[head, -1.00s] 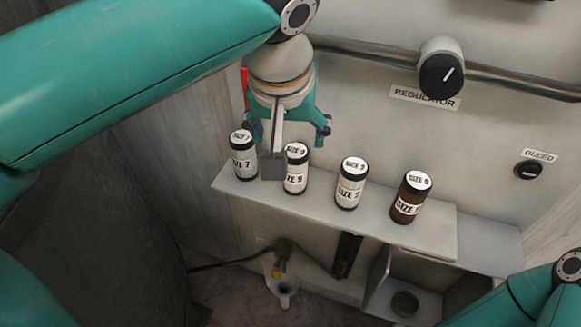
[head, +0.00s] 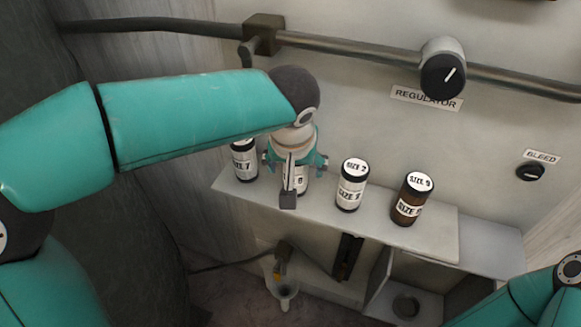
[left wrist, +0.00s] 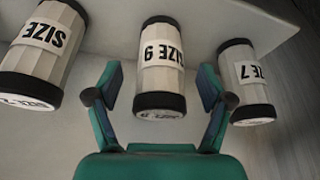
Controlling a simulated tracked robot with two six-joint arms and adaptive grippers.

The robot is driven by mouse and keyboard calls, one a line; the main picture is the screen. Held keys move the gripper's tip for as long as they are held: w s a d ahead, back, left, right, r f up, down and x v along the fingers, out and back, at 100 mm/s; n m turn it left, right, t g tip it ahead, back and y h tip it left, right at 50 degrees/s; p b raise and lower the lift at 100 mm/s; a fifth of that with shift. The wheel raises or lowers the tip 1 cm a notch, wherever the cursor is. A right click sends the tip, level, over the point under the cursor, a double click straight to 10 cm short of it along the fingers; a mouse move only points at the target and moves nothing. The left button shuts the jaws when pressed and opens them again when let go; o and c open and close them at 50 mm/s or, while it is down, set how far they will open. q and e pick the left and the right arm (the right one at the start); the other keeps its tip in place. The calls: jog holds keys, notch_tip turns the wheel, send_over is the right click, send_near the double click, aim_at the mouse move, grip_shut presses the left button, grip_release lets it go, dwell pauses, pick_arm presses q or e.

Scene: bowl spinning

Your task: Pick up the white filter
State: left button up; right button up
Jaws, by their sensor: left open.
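Three white filters with black caps and one brown filter stand upright on a ledge. The left white one, marked SIZE 7 (head: 245,163), also shows at the right of the left wrist view (left wrist: 246,82). The second white filter (head: 302,181) is mostly hidden behind my left gripper (head: 294,165). In the left wrist view this second filter (left wrist: 160,62) lies between my open fingers, with a gap on each side. The third white filter (head: 351,187) stands to the right, and the brown filter (head: 411,200) beyond it. My right gripper is out of view.
The grey ledge (head: 335,217) runs along a panel with a regulator knob (head: 443,70), a bleed knob (head: 530,171) and a pipe (head: 350,51). A funnel (head: 284,288) and an open box (head: 405,302) are below. Neighbouring filters stand close on both sides.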

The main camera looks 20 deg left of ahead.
pick_arm(q)
jog(key=shift+x, duration=1.1)
jog(key=c, duration=1.3)
jog(key=shift+r, duration=0.15)
notch_tip(320, 180, up, 10)
jog(key=shift+p, duration=0.55)
jog(key=shift+r+p, duration=1.9)
jog(key=shift+r, duration=0.3)
